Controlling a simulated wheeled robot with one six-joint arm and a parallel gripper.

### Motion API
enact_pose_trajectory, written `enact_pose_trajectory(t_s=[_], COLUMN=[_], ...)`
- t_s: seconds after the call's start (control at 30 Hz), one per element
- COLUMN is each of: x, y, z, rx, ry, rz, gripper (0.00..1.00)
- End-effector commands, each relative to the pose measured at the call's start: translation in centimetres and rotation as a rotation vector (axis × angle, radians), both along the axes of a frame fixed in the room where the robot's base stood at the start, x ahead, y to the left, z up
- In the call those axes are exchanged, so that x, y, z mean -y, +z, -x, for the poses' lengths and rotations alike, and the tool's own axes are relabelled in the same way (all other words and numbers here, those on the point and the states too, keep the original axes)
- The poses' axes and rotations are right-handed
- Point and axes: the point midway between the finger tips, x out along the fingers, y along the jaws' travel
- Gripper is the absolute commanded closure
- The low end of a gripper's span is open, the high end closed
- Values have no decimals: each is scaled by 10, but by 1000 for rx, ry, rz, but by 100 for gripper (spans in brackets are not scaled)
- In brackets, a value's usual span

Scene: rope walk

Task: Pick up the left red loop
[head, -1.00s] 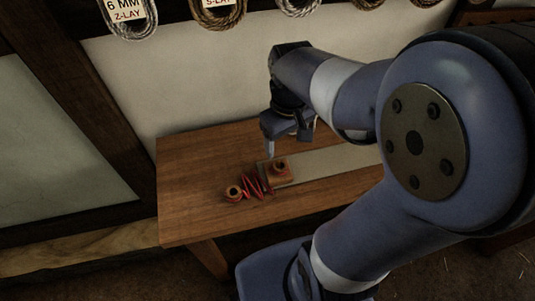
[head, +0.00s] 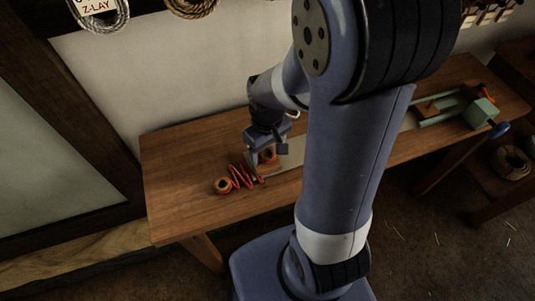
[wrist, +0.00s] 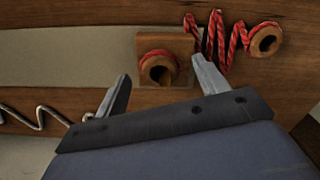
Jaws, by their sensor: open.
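Two round wooden pieces with red cord around them are on the wooden bench. The left one (head: 222,186) shows a dark central hole and lies left of my gripper. In the wrist view the same piece (wrist: 266,40) appears at upper right, outside the fingers. The right one (head: 268,155) sits on a small wooden block. It shows in the wrist view (wrist: 158,68) with a red loop (wrist: 157,54) around it, between my fingertips. A zigzag red cord (head: 242,177) runs between the two pieces. My gripper (wrist: 160,72) is open and empty, low at the right piece; contact is unclear.
A pale strip (head: 290,157) runs along the bench (head: 175,210) to the right. A green and wooden device (head: 480,113) stands at its far right end. The wall is close behind. Bare bench lies left of the left piece.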

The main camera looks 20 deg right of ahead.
Motion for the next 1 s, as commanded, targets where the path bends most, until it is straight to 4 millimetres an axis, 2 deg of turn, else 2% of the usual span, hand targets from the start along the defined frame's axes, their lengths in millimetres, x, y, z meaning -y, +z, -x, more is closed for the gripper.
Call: enact_pose_trajectory(t_s=[0.27,0.73,1.0], x=[0,0,0], y=[-4,-3,-3], z=[0,0,0], rx=[0,0,1], ry=[0,0,0], rz=[0,0,0], gripper=[31,68,70])
